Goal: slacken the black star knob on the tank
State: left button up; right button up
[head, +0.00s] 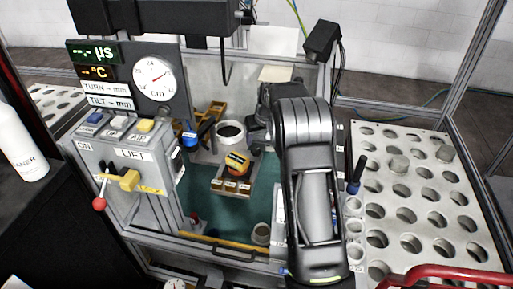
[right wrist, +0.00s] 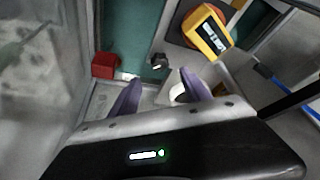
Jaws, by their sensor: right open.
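The tank (head: 212,222) is a teal-floored basin in the middle of the head view. A small dark knob-like piece (right wrist: 157,61) shows in the right wrist view, beyond my fingertips; it may be the black star knob, but its lobes are too small to make out. My right gripper (right wrist: 157,93) is open, its two purple fingers apart with nothing visibly held. In the head view my right arm reaches over the tank's right side and hides what lies behind it; I cannot pick out the star knob there. My left gripper is not in view.
A control box (head: 118,165) with a yellow handle and a red-ball lever stands left. A yellow-labelled block (head: 237,163) and a white pot (head: 230,132) are in the middle. A perforated plate (head: 408,190) is at right. A red block (right wrist: 105,65) shows in the wrist view.

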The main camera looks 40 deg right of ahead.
aim_at(256, 149)
jog(key=p+x, duration=0.2)
jog(key=x, duration=0.5)
jog(key=shift+w+f, duration=0.1)
jog(key=shift+f, duration=0.25)
grip_shut()
dwell(0.3)
